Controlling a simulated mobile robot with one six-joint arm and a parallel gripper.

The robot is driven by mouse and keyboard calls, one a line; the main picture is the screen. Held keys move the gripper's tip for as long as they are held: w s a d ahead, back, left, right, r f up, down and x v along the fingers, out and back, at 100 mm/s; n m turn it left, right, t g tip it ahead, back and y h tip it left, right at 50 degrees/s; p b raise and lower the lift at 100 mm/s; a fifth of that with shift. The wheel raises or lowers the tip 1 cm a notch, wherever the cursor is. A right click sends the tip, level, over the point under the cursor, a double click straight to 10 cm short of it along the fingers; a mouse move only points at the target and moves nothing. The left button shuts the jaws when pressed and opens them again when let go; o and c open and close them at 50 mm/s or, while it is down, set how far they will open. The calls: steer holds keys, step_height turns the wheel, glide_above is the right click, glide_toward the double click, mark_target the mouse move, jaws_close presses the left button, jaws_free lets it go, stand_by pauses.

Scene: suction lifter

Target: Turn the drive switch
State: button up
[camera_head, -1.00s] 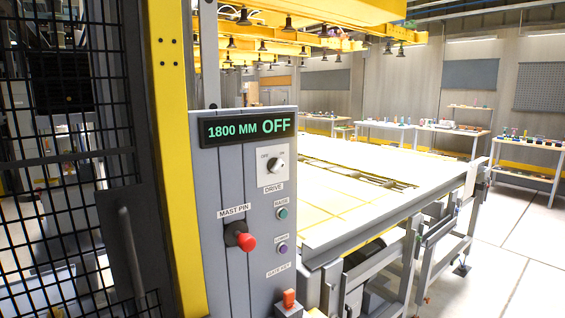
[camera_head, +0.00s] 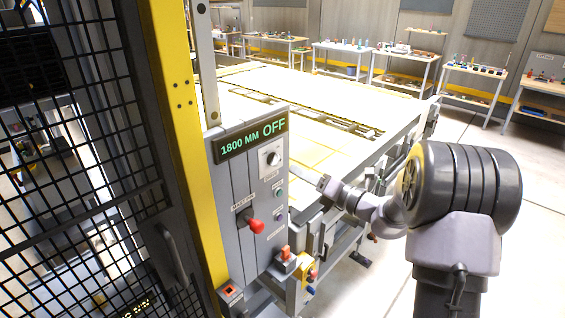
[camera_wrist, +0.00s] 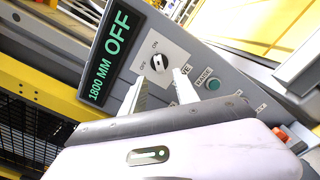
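The drive switch (camera_head: 272,158) is a round knob on a white plate on the grey control panel (camera_head: 242,200). It also shows in the wrist view (camera_wrist: 158,62), between OFF and ON labels, its pointer not clearly readable. The green display (camera_head: 252,139) above it reads "1800 MM OFF". My gripper (camera_head: 326,184) is to the right of the panel in the head view. In the wrist view my gripper (camera_wrist: 158,78) has its two pale fingers apart with nothing between them; the knob lies just beyond the fingertips, apart from them as far as I can tell.
Below the switch are a green raise button (camera_head: 279,193), a purple button (camera_head: 281,214) and a red mast pin knob (camera_head: 256,225). A yellow post (camera_head: 185,120) and black mesh fence (camera_head: 90,150) stand left. A long table (camera_head: 340,93) lies behind the panel.

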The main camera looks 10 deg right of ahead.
mark_target(279, 163)
steer(key=x, duration=0.7)
steer(key=shift+w+a, duration=0.1)
steer(key=shift+a, duration=0.05)
jaws_close()
